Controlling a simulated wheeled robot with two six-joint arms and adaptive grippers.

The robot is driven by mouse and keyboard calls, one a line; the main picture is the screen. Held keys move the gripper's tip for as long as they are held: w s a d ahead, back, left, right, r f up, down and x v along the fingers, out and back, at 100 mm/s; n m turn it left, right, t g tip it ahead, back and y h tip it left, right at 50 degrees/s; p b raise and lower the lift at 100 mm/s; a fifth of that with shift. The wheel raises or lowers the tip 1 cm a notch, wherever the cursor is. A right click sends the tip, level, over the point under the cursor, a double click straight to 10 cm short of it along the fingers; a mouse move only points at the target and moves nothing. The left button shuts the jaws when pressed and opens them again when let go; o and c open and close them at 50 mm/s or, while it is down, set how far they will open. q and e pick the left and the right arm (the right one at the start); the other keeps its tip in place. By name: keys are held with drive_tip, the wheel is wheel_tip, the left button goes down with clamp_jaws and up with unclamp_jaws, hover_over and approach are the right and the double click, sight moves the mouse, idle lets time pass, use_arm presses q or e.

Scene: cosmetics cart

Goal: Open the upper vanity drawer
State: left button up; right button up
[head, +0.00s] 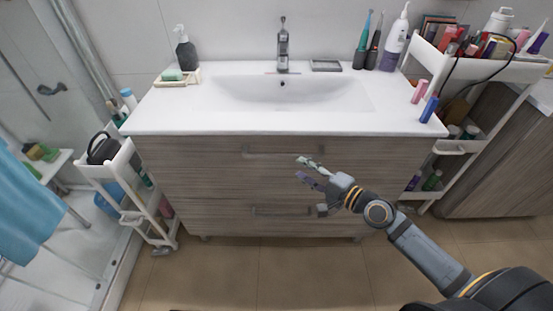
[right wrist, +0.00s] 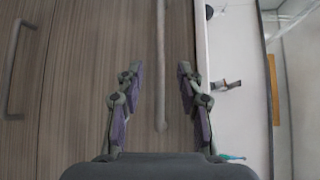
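The upper vanity drawer (head: 195,165) has a wood-grain front that sits flush below the white countertop, so it looks shut. Its bar handle (head: 270,152) is at the upper middle of the front. My right gripper (head: 308,171) is in front of the drawer, by the handle's right part. In the right wrist view the fingers of my right gripper (right wrist: 160,78) are spread apart, and the upper handle (right wrist: 160,50) lies between them in the picture. Whether the fingers reach around it in depth is unclear. My left gripper is out of view.
The lower drawer (head: 200,215) has its own handle (head: 283,211) below. The countertop (head: 290,121) with the sink overhangs the drawers. A white cart (head: 115,165) stands left, another cart (head: 452,147) right. The floor in front (head: 250,265) is clear.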

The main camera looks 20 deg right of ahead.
sight(282, 157)
drive_tip(key=x, duration=1)
drive_tip(key=shift+c, duration=0.4)
clamp_jaws()
